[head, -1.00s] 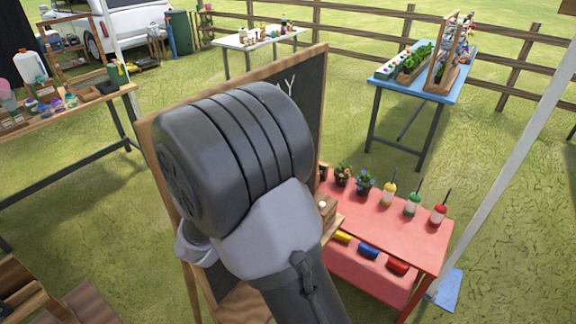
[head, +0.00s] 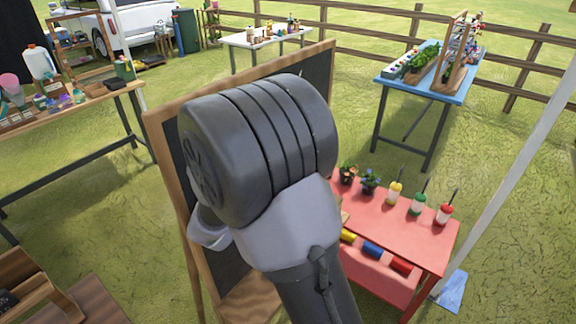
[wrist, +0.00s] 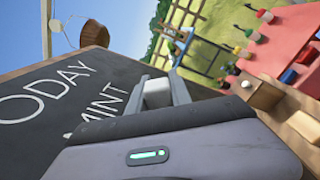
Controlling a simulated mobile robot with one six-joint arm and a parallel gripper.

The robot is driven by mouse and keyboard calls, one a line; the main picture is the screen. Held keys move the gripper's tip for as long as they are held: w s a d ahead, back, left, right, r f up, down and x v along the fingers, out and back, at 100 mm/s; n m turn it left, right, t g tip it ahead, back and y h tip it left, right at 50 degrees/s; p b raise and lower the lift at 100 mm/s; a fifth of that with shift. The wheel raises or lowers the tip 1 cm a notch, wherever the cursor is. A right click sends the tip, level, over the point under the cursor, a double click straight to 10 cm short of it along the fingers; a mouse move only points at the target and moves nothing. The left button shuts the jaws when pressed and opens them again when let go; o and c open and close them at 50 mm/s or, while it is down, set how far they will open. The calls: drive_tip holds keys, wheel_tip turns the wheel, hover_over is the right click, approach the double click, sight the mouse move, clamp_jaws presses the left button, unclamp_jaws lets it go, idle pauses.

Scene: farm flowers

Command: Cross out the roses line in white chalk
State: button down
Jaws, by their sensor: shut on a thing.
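The chalkboard (head: 318,75) stands in a wooden frame, mostly hidden behind my arm in the head view. In the wrist view the dark board (wrist: 30,128) is tilted and shows white words reading "ODAY" and "MINT", the first cut off at the edge. No roses line can be made out in either view. My gripper (wrist: 160,95) shows in the wrist view, shut on a pale piece, the white chalk (wrist: 156,92), in front of the board beside "MINT". I cannot tell whether the chalk touches the board. The gripper is hidden in the head view.
A red table (head: 415,237) with potted plants and bottles stands right of the board. A wooden block (wrist: 262,94) sits near the board's ledge in the wrist view. A blue table (head: 397,77), a white table (head: 262,38) and a wooden table (head: 100,98) stand around on grass.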

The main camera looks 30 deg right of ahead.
drive_tip(key=shift+b+x, duration=2)
drive_tip(key=shift+x, duration=3.25)
drive_tip(key=b+v, duration=0.1)
drive_tip(key=v, duration=1.4)
drive_tip(key=shift+b, duration=0.4)
drive_tip(key=shift+s+a, duration=0.15)
drive_tip(key=shift+s+d, duration=0.35)
drive_tip(key=shift+s, duration=0.6)
drive_tip(key=shift+s+d, duration=0.35)
drive_tip(key=shift+s, duration=0.55)
drive_tip(key=shift+s+d, duration=0.3)
drive_tip(key=shift+s, duration=0.65)
drive_tip(key=s, duration=0.1)
drive_tip(key=s+d, duration=0.1)
drive_tip(key=shift+s, duration=0.4)
